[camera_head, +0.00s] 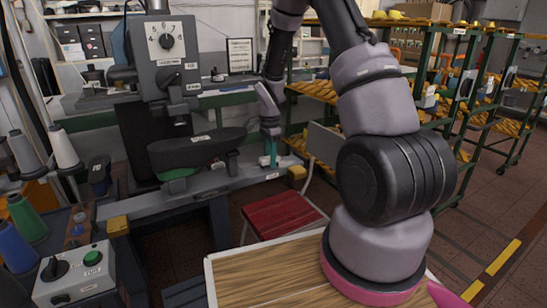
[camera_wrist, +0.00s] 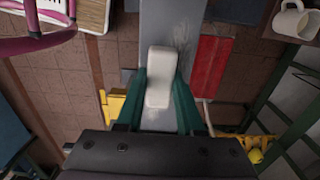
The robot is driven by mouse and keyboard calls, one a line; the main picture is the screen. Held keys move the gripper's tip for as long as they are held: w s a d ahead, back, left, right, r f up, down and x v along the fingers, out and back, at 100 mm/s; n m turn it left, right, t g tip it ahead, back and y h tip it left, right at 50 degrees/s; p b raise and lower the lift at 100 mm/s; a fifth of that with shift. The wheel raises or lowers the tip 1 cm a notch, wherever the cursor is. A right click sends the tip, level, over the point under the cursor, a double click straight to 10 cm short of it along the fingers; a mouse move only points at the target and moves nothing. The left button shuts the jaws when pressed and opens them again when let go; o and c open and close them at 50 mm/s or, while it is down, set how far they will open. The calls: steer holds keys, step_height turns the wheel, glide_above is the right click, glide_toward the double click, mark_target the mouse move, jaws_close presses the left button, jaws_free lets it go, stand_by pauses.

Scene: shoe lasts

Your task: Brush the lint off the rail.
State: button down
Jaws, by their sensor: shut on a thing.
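My gripper (camera_head: 269,158) is at the right part of the grey rail (camera_head: 190,190), low over its top, in the head view. In the wrist view its green fingers (camera_wrist: 160,85) are shut on a pale, rounded block, which looks like the back of the brush (camera_wrist: 159,65). The rail (camera_wrist: 172,22) runs beneath the brush, away from my gripper. Whitish specks that may be lint (camera_wrist: 160,115) show on the rail between the fingers. The bristles are hidden, and I cannot tell whether they touch the rail.
A grey machine with a dial (camera_head: 166,42) and a dark shoe last (camera_head: 195,148) stand over the rail's middle. Yellow blocks (camera_head: 118,226) (camera_head: 297,173) sit at the rail. A red seat (camera_head: 283,213) is in front. Green racks (camera_head: 440,110) stand right. A control box (camera_head: 75,275) is front left.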

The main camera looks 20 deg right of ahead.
mark_target(261, 159)
steer(key=shift+s+a+f, duration=0.1)
steer(key=shift+s+a, duration=0.1)
steer(key=shift+a, duration=0.65)
steer(key=shift+s+a+f, duration=0.1)
steer(key=shift+s+a, duration=0.1)
steer(key=shift+a, duration=0.6)
steer(key=shift+s+a+r, duration=0.1)
steer(key=shift+s+a, duration=0.05)
steer(key=shift+a, duration=0.7)
steer(key=shift+s+a, duration=0.15)
steer(key=shift+a, duration=0.65)
steer(key=shift+w+a, duration=0.1)
steer(key=shift+w, duration=0.65)
steer(key=shift+w+d, duration=0.6)
steer(key=shift+d, duration=2.15)
steer(key=shift+w+d, duration=0.55)
steer(key=shift+d, duration=2.2)
steer(key=shift+w+d, duration=0.6)
steer(key=shift+d, duration=2.15)
